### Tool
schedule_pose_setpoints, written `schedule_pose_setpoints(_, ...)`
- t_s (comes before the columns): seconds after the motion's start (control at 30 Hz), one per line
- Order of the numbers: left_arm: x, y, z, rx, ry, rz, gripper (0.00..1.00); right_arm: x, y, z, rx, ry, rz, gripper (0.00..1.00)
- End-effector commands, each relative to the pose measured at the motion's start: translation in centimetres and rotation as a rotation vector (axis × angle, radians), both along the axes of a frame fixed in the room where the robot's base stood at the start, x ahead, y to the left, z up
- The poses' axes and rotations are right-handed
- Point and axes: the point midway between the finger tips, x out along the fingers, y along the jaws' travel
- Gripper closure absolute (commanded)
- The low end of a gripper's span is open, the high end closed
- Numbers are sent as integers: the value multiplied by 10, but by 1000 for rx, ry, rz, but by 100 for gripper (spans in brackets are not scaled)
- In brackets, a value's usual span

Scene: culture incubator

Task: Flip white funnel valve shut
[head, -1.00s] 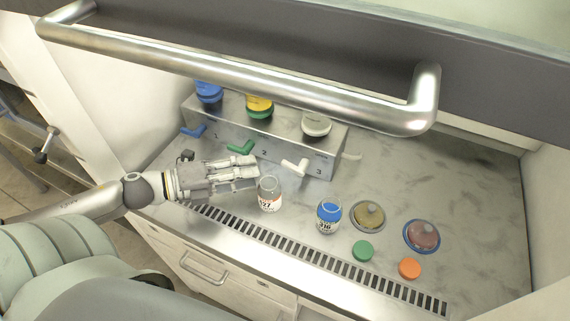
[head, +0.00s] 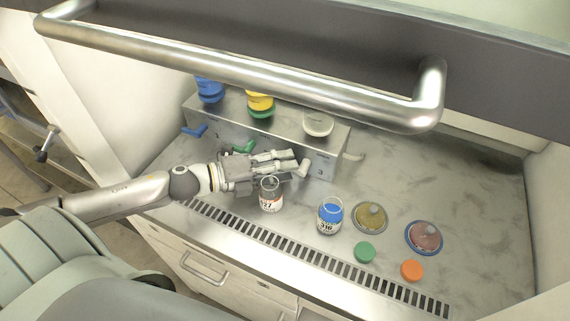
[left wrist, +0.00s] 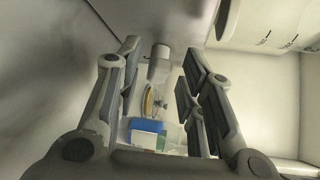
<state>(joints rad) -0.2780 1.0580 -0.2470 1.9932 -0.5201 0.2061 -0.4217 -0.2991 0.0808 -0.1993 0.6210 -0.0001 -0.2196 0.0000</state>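The white funnel (head: 318,124) sits at the right end of the metal manifold (head: 318,163), over the spot marked 3. Its white valve lever (head: 303,169) sticks out from the front face, partly hidden by my gripper. My left gripper (head: 290,164) points right along the manifold front, fingertips at the lever. In the left wrist view the fingers are apart, and the pale lever (left wrist: 158,67) shows between their tips, with no clear grip on it. Whether a finger touches it I cannot tell. My right gripper is not in view.
An open glass bottle (head: 271,197) stands close in front of my left gripper. Green lever (head: 243,147) is behind my gripper.

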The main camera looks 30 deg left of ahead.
Motion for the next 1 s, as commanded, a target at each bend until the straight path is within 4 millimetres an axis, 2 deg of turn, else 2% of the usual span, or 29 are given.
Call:
schedule_pose_setpoints(0.5,7,-6,-2,1,0,0,64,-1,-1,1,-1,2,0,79)
schedule_pose_setpoints(0.57,7,-6,-2,1,0,0,69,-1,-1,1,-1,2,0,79)
schedule_pose_setpoints(0.8,6,-6,-2,1,0,0,100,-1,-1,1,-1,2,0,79)
schedule_pose_setpoints(1.0,6,-6,-4,-13,0,-1,100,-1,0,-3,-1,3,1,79)
